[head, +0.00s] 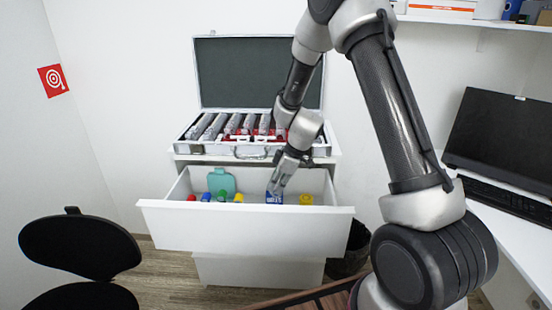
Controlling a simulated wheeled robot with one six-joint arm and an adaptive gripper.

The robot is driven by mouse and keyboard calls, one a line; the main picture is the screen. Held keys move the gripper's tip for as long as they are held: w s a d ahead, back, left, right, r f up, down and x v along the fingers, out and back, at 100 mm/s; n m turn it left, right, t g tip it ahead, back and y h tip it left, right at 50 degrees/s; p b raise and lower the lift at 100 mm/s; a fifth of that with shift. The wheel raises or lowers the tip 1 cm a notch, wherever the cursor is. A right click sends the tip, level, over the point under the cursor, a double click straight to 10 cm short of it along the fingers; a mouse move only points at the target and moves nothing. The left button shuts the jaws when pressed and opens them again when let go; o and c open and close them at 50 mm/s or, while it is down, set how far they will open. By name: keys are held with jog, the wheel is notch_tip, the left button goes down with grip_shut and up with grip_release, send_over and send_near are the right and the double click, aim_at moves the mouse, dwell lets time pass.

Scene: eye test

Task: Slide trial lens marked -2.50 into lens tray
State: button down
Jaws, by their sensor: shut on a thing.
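An open silver case (182,148) on top of the white cabinet holds several rows of grey pieces with red items among them, and looks like the lens tray. No lens marked -2.50 can be made out at this size. My gripper (276,189) points down into the open drawer below the case. I cannot tell whether the box touches the drawer floor.
The open drawer (245,228) also holds a yellow round item (306,199), a teal item (221,181) and small red, blue and yellow items. A black chair (80,247) stands at left. A desk with a laptop (503,140) is at right. A dark bin (350,255) stands beside the cabinet.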

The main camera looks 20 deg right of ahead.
jog(key=shift+n, duration=0.6)
jog(key=shift+s+d+f, duration=0.1)
jog(key=shift+s+f, duration=0.45)
jog(key=shift+f, duration=1.2)
jog(key=shift+s+d+f, duration=0.15)
jog(key=shift+s+f, duration=0.35)
jog(key=shift+f, duration=1.2)
jog(key=shift+s+d+f, duration=0.1)
jog(key=shift+s+f, duration=0.45)
jog(key=shift+f, duration=1.2)
jog(key=shift+f, duration=1.5)
jog(key=c, duration=1.5)
grip_release()
